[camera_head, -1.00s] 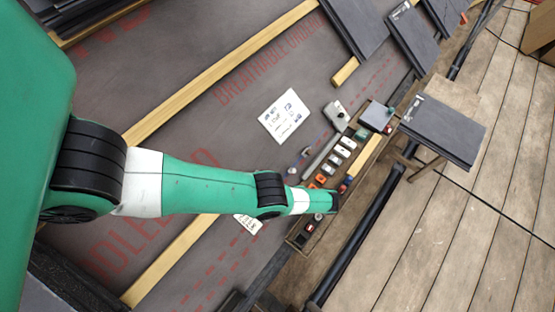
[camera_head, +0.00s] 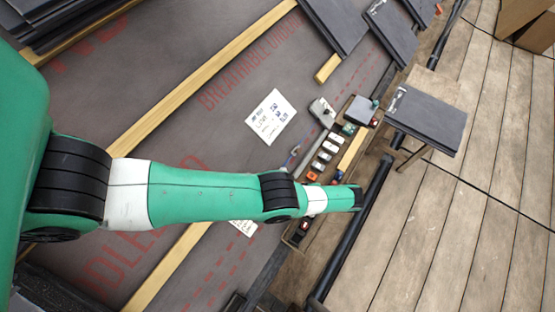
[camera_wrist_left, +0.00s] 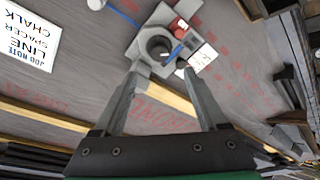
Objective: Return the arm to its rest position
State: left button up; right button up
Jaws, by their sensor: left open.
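My left arm (camera_head: 205,192), green with black joints, reaches in from the left in the head view. Its end lies over the near part of a long wooden tray, and the fingers are hidden there. In the left wrist view my left gripper (camera_wrist_left: 161,74) is open, its two grey fingers apart. A grey block with a round dark hole (camera_wrist_left: 142,44) shows beyond the fingertips; I cannot tell how far off it is. I see nothing held between the fingers. My right gripper is in neither view.
A wooden tray (camera_head: 298,247) holds several small coloured items. A note sheet (camera_head: 270,117) lies on the grey underlay between wooden battens (camera_head: 205,80). Dark slates (camera_head: 391,30) lie at the top, and one slate (camera_head: 428,118) rests on a stool.

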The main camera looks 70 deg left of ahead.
pick_arm(q)
jog(key=shift+v, duration=0.9)
jog(key=shift+r, duration=0.1)
